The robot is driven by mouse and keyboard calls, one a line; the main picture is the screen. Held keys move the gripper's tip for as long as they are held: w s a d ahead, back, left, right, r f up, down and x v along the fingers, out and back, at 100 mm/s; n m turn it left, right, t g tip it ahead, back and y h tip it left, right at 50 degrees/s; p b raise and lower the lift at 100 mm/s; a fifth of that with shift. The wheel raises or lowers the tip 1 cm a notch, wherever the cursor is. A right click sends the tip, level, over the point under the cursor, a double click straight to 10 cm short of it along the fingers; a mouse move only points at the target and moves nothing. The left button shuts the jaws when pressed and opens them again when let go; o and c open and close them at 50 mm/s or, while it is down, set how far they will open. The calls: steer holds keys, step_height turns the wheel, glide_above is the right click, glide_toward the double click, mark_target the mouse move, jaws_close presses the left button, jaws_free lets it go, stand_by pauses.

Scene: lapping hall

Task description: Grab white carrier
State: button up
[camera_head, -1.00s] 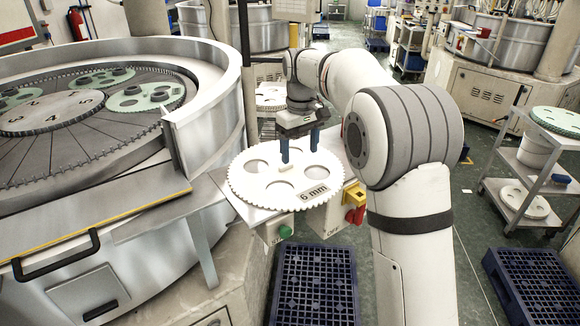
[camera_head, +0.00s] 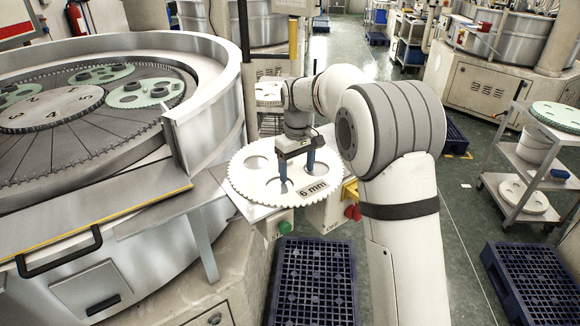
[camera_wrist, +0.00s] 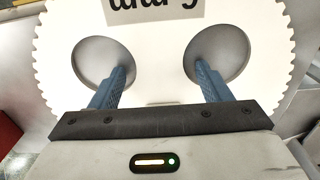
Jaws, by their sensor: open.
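The white carrier (camera_head: 244,180) is a flat toothed disc with round holes and a "6 mm" label. It lies flat on a metal shelf beside the big lapping machine. My gripper (camera_head: 297,173) is over the carrier, pointing down, its two blue fingers open and apart. In the wrist view my gripper (camera_wrist: 160,70) has one finger over each of two holes in the carrier (camera_wrist: 155,45). I cannot tell whether the fingertips reach into the holes.
The lapping machine (camera_head: 205,100) has a raised rim left of the carrier, with green carriers inside. A control box with a green button (camera_head: 284,228) sits below the shelf. A blue pallet (camera_head: 314,280) is on the floor. A trolley (camera_head: 520,165) stands at right.

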steer(key=shift+f, duration=0.1)
steer(key=shift+c, duration=0.3)
jaws_close()
stand_by(0.4)
